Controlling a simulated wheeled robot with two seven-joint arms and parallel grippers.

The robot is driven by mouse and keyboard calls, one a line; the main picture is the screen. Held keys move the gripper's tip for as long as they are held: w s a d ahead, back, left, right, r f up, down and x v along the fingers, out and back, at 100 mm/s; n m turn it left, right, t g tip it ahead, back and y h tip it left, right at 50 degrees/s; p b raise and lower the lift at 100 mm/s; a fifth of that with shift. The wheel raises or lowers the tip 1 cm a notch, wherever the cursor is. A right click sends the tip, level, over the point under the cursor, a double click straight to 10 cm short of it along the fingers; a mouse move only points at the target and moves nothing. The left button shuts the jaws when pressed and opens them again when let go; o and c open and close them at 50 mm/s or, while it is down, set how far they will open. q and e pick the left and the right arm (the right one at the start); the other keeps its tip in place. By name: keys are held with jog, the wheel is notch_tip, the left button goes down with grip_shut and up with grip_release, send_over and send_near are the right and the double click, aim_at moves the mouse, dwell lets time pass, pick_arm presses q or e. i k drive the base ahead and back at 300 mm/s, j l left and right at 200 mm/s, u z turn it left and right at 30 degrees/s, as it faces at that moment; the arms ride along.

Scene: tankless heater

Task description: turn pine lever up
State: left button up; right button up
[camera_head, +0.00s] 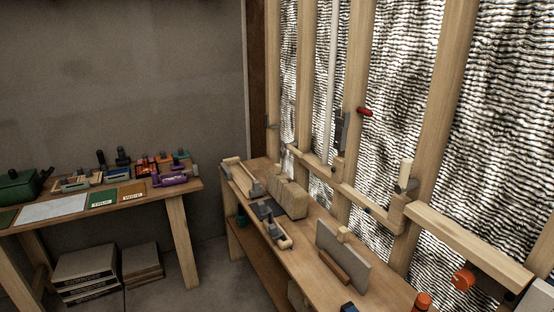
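A pale wood-coloured handle (406,172), which may be the pine lever, stands roughly upright at a grey round fitting (406,187) on the wall framing, right of centre. A smaller pale piece (281,157) shows farther back near the wall; I cannot tell whether it is a lever. A red lever or handle (364,112) sticks out to the right from a dark fitting on a stud. An orange knob (463,279) sits low at the right, below a wooden rail. Neither of my grippers is in view.
A workbench (308,262) runs along the stud wall, holding wooden blocks (288,197), a grey upright plate (344,254) and tools. A second table (188,187) with tools stands at the left, with boxes (87,275) beneath. Floor shows between them.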

aim_at(291, 147)
jog(key=i+z, duration=0.1)
jog(key=i, duration=0.15)
jog(key=i+j+z, duration=0.15)
jog(key=z, duration=0.55)
